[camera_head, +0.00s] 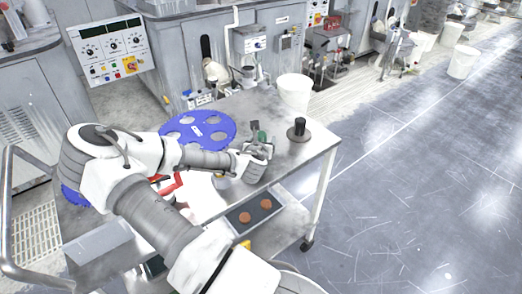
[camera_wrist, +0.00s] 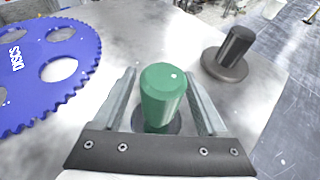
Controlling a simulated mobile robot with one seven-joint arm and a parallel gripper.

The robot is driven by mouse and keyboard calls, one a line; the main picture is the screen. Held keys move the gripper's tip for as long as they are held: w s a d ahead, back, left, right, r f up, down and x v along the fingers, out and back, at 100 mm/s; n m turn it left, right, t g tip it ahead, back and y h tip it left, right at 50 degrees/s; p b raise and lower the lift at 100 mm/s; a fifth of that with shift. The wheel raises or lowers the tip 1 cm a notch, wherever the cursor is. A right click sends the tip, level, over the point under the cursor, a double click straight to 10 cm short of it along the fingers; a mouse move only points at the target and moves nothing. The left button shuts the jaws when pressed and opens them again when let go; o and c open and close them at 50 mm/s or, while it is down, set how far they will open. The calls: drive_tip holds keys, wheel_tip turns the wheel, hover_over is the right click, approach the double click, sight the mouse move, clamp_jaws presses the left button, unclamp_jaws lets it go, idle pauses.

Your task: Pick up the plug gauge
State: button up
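A green cylinder (camera_wrist: 163,92), which I take to be the plug gauge, stands upright on the steel table (camera_head: 232,112), with a dark round part at its foot. In the head view, a bit of its green (camera_head: 262,136) shows beside my gripper (camera_head: 259,141), and the rest is hidden. In the wrist view, the two fingers of my gripper (camera_wrist: 160,84) lie on either side of the green cylinder. Gaps show between it and the fingers, so my gripper is open.
A dark post on a round base (camera_wrist: 226,62) stands to the right of my gripper, near the table edge. A blue toothed disc (camera_wrist: 48,62) lies to the left. A white bucket (camera_head: 294,92) stands behind the table. Two brown discs (camera_head: 254,210) lie on a lower shelf.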

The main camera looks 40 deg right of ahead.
clamp_jaws()
drive_tip(key=shift+r, duration=0.1)
idle(1.1)
